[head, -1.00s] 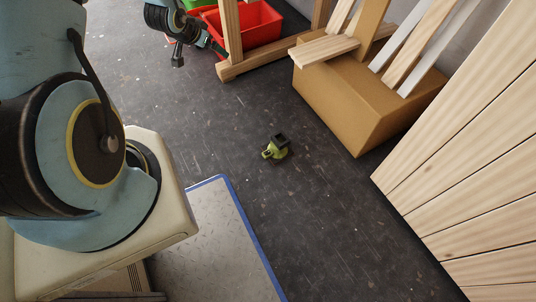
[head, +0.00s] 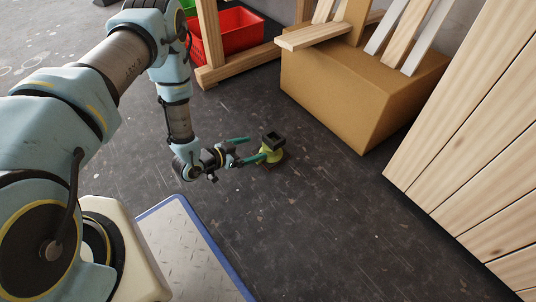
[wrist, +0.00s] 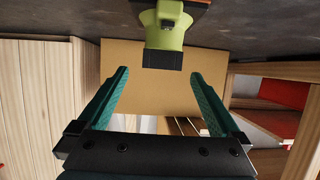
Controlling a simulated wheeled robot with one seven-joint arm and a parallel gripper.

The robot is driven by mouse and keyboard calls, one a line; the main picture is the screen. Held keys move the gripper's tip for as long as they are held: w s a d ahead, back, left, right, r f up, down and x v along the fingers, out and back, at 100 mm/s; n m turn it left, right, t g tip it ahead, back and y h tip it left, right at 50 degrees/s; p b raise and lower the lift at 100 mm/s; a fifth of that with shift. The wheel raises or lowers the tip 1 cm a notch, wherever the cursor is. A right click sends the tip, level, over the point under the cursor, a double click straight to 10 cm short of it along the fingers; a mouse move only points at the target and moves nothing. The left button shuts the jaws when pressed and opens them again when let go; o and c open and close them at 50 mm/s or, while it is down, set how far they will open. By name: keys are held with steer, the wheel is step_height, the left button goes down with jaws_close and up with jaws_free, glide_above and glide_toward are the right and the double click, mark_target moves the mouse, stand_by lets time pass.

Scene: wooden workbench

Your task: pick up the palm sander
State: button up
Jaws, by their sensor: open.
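The palm sander (head: 271,151) is a small yellow-green tool with a dark square top. It sits on the dark floor in the head view. My gripper (head: 243,151) is low over the floor, just left of the sander, with its teal fingers pointing toward it. In the wrist view the sander (wrist: 165,30) shows at the top centre, beyond the fingertips and between their lines. My gripper (wrist: 160,78) is open there, with nothing between its fingers. I cannot tell whether a fingertip touches the sander.
A cardboard box (head: 335,95) with wooden boards on it stands behind and right of the sander. A red bin (head: 233,36) sits by a wooden frame at the back. A wooden plank panel (head: 470,140) is on the right. Floor in front of the sander is clear.

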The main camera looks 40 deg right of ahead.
mark_target(267, 143)
steer(key=b+x, duration=0.1)
steer(key=x, duration=0.3)
steer(key=shift+d+f+b, duration=0.2)
steer(key=shift+d+b, duration=0.05)
steer(key=shift+b, duration=0.15)
steer(key=b+x, duration=0.1)
steer(key=x, duration=0.1)
steer(key=b+x, duration=0.2)
steer(key=shift+w+d+f, duration=0.2)
steer(key=shift+f, duration=0.2)
steer(key=shift+d, duration=0.3)
steer(key=shift+c, duration=0.4)
steer(key=shift+r, duration=0.1)
jaws_close()
